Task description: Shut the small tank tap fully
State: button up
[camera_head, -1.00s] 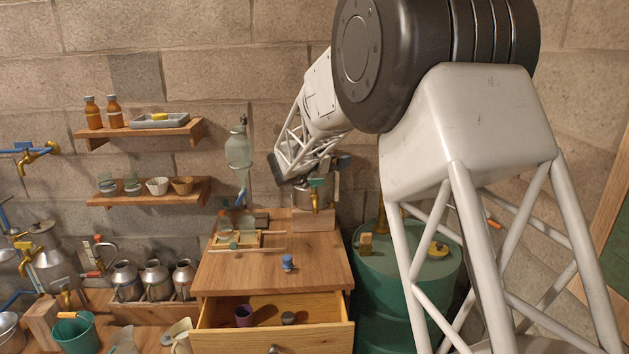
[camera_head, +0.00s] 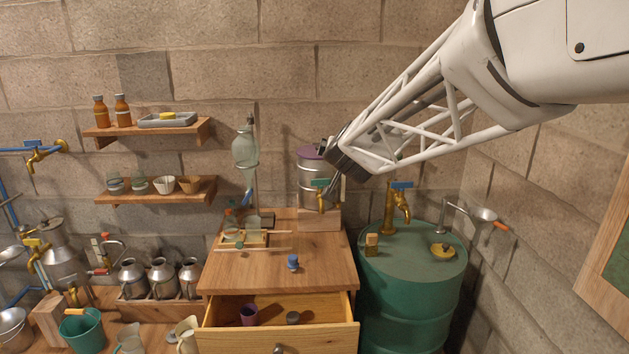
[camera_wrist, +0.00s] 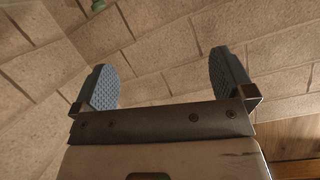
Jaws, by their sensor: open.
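The small tank (camera_head: 311,168) is a metal cylinder with a purple lid, standing on a wooden block at the back right of the cabinet. Its brass tap (camera_head: 321,200) has a teal handle (camera_head: 319,183) that looks crosswise in the head view; how far the tap is turned is too small to tell. My gripper (camera_head: 334,188) is close to the right of the tap handle in that view; whether it touches is unclear. In the wrist view my gripper (camera_wrist: 163,82) is open, with only block wall showing between its grey pads. The tap is not recognisable there.
A green barrel (camera_head: 410,290) with a brass blue-handled tap (camera_head: 398,200) stands right of the cabinet (camera_head: 270,265). The cabinet's drawer (camera_head: 335,340) is open. A glass funnel (camera_head: 244,150) hangs left of the tank. Shelves (camera_head: 150,130) are on the wall.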

jog(key=s+d+f+n+g, duration=0.1)
jog(key=s+f+g, duration=0.2)
jog(key=s, duration=0.7)
jog(key=s+d+f+n+g+y, duration=0.1)
jog(key=s+d+f+g, duration=0.2)
jog(key=s, duration=0.7)
jog(key=s+f+n+g, duration=0.1)
jog(key=s+f+g, duration=0.25)
jog(key=s, duration=0.65)
jog(key=w+r+g, duration=0.1)
jog(key=w+r, duration=0.2)
jog(key=w, duration=0.5)
jog(key=w+r, duration=0.2)
jog(key=w, duration=0.6)
jog(key=n, duration=0.1)
send_near(321, 179)
jog(key=f, duration=0.2)
jog(key=shift+a+t, duration=0.15)
jog(key=shift+t, duration=0.3)
jog(key=shift+w+f, duration=0.1)
jog(key=shift+f, duration=0.05)
jog(key=shift+x, duration=3.75)
